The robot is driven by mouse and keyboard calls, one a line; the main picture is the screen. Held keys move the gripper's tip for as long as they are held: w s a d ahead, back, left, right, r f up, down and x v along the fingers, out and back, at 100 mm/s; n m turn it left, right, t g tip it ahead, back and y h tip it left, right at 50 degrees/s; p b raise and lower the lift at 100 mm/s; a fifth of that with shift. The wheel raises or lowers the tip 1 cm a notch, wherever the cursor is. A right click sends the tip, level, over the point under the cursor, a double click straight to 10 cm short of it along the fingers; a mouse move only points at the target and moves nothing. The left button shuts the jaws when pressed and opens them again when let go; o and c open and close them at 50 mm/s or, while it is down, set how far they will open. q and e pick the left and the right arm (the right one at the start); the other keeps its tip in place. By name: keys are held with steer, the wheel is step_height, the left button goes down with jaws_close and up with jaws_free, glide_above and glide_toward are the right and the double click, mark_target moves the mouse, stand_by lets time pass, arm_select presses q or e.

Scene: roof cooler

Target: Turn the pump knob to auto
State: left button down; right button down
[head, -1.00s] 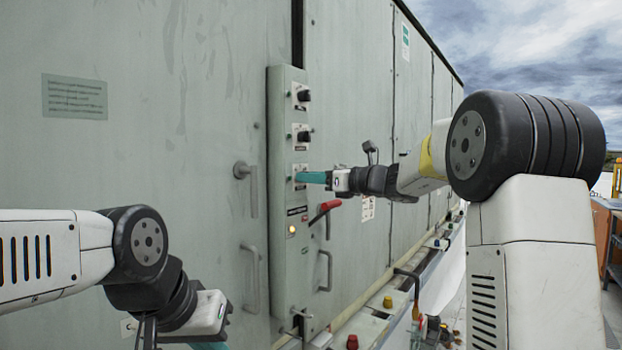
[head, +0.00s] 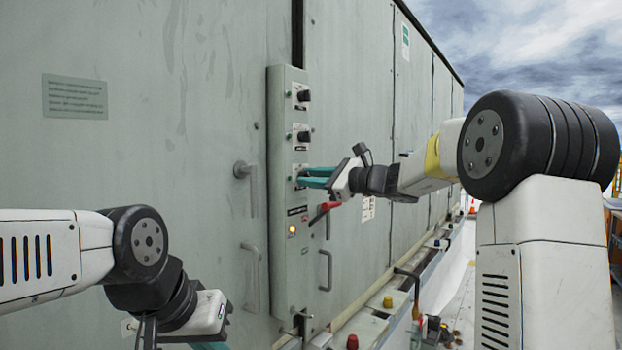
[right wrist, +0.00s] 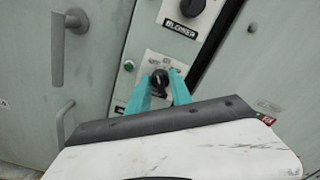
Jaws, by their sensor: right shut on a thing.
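The grey control panel (head: 283,262) carries a column of black knobs. The lowest of the three knobs is at the teal fingers of my right gripper (head: 303,178); in the head view the fingers hide it. In the right wrist view this black knob (right wrist: 160,84) sits between the two teal fingertips, below the plate marked BLOWER (right wrist: 181,30). My right gripper is shut on it. Its position marks are too small to read, and its name label is hidden. My left gripper (head: 210,346) hangs at the bottom edge, away from the panel, its fingertips cut off.
Above are the middle knob (head: 303,136) and top knob (head: 303,96). A red-handled lever (head: 325,209) and lit yellow lamp (head: 292,230) sit just below my right gripper. Door handles (head: 245,172) stick out left of the panel. Open air lies in front of it.

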steer(key=shift+n, duration=1)
steer(key=c, duration=1.2)
jaws_free()
steer(key=shift+o, duration=0.2)
steer(key=v, duration=0.8)
steer(key=shift+a+f, duration=0.1)
